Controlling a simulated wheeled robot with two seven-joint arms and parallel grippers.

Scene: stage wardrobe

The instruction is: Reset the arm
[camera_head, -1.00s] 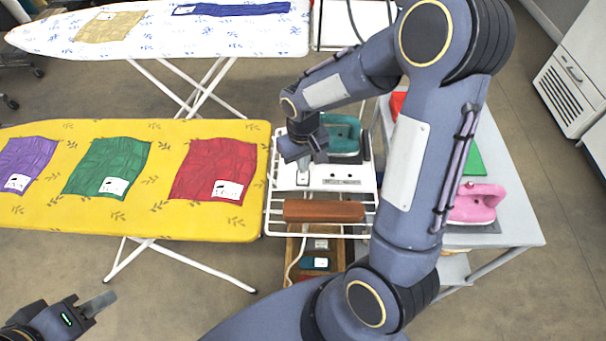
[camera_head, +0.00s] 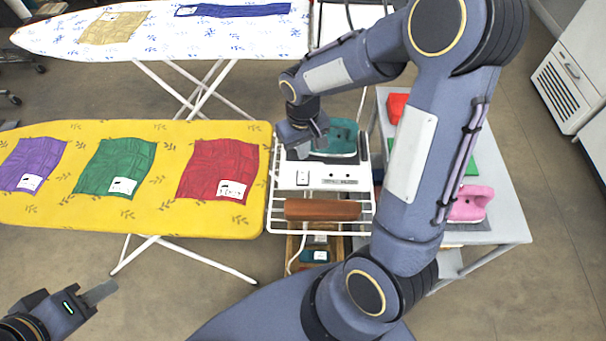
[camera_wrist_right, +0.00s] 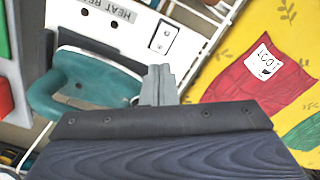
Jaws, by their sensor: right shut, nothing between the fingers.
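My right arm reaches across the right half of the head view. Its gripper (camera_head: 301,150) hangs over the white wire rack (camera_head: 271,190) at the end of the yellow ironing board, just left of the teal iron (camera_head: 340,138). In the right wrist view the gripper's fingers (camera_wrist_right: 159,84) are closed together with nothing between them. The teal iron (camera_wrist_right: 75,85) lies to their left there, apart from them. My left gripper (camera_head: 92,297) is low at the left in the head view, and I cannot tell whether its fingers are apart.
The yellow board (camera_head: 110,218) carries purple, green and red cloths. A white panel with a switch (camera_head: 301,176) and a brown wooden bar (camera_head: 322,210) sit on the rack. A grey table (camera_head: 510,228) at right holds a pink iron (camera_head: 470,203). A patterned board (camera_head: 230,38) stands behind.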

